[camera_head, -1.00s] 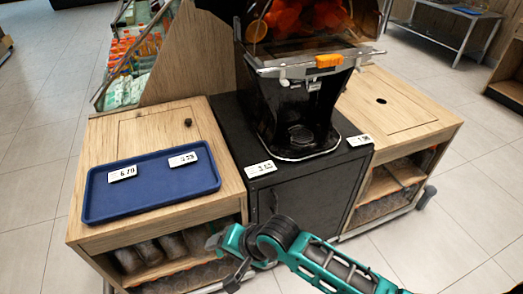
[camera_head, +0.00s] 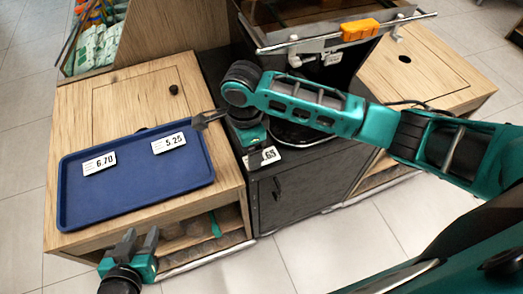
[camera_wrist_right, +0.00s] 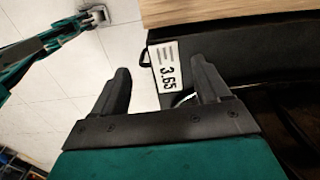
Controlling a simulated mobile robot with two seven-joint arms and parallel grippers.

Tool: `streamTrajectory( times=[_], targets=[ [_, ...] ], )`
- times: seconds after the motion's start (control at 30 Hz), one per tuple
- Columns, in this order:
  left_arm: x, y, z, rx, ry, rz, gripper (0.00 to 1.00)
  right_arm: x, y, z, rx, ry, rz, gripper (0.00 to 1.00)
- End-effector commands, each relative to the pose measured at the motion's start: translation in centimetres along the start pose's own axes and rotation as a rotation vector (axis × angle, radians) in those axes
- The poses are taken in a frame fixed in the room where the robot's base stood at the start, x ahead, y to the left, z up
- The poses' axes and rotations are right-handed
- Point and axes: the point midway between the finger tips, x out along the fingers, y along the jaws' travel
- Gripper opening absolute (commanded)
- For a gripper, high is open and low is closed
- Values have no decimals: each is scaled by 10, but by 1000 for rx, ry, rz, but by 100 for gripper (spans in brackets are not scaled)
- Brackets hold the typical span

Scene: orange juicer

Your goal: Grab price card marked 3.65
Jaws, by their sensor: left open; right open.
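The price card marked 3.65 (camera_wrist_right: 165,70) is white with black digits. In the head view it (camera_head: 263,158) lies at the front left of the black cabinet top, its left part hidden by my right gripper. In the right wrist view my right gripper (camera_wrist_right: 160,65) is open, one finger on each side of the card's near part. Whether the fingers touch the card I cannot tell. In the head view one right fingertip points left over the tray's edge. My left gripper (camera_head: 139,240) is open and empty at the lower left, in front of the wooden counter.
A blue tray (camera_head: 75,210) on the left wooden counter (camera_head: 80,115) holds cards marked 6.70 (camera_head: 99,163) and 5.25 (camera_head: 168,143). The black juicer with an orange tap (camera_head: 360,29) stands behind my right arm. The right counter (camera_head: 430,80) is bare apart from a hole.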

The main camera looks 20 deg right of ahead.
Motion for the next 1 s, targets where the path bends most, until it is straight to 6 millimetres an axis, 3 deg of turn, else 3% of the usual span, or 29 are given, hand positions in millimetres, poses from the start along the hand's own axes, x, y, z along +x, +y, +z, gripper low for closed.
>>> streamTrajectory(
  times=[0.4,0.73,1.0],
  targets=[
    [8,0,14,0,-5,0,43,57,-6,-1,-3,-1,-1,76],
    [8,0,14,0,-5,0,43,64,-6,0,-4,-2,-3,76],
    [8,0,14,0,-4,0,43,64,-6,0,-4,-2,-3,51]
  ],
)
